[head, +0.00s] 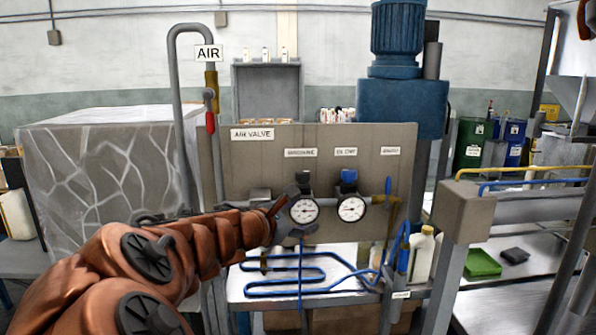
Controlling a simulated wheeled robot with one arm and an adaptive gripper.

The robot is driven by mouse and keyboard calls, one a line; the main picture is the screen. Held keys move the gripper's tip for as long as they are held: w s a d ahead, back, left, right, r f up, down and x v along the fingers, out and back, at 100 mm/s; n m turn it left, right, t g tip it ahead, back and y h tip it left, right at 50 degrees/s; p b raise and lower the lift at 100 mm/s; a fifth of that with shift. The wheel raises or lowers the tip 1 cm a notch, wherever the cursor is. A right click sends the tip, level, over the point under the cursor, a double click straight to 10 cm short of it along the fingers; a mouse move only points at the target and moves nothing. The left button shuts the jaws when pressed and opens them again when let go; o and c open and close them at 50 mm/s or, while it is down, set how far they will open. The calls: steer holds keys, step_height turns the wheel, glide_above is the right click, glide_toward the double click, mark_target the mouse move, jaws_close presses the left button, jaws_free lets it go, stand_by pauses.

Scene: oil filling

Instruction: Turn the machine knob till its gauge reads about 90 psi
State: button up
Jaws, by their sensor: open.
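The panel (225,165) carries two round white gauges side by side. The left gauge (304,210) has a dark knob (303,179) above it, and the right gauge (351,209) has a blue knob (348,178). The labels above them are too small to read surely, so I cannot tell which is the machine knob. The dial numbers and exact needle readings are also too small to read. My gripper (289,216) is open at the left gauge's left edge, below the dark knob. Contact with the panel cannot be told. Nothing shows in its jaws.
Blue bent tubing (310,291) lies on the white bench below the gauges. A red-handled valve (210,122) is on the pipe at left. A white bottle (421,254) stands at the bench's right. A large grey block (95,170) is behind my arm.

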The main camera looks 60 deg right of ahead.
mark_target(300, 179)
steer(key=w+d+r+n+h, duration=0.1)
steer(key=w+n, duration=0.1)
steer(key=w+d+r+n+t, duration=0.1)
steer(key=w+r+n, duration=0.1)
steer(key=n, duration=0.1)
steer(key=w+d+r+n+t+h, duration=0.1)
steer(key=w+d+n, duration=0.1)
steer(key=n, duration=0.1)
steer(key=shift+r+h+p, duration=0.3)
steer(key=shift+r, duration=0.05)
steer(key=shift+d, duration=1.45)
steer(key=shift+w+d+p, duration=0.15)
steer(key=shift+d+p, duration=0.1)
steer(key=shift+d, duration=0.95)
steer(key=shift+w+d+p, duration=0.1)
steer(key=shift+d+p, duration=0.1)
steer(key=shift+d, duration=0.95)
steer(key=shift+c, duration=0.3)
steer(key=c, duration=1.1)
steer(key=shift+s+f+b, duration=0.1)
steer(key=shift+b, duration=0.3)
steer(key=shift+b, duration=0.5)
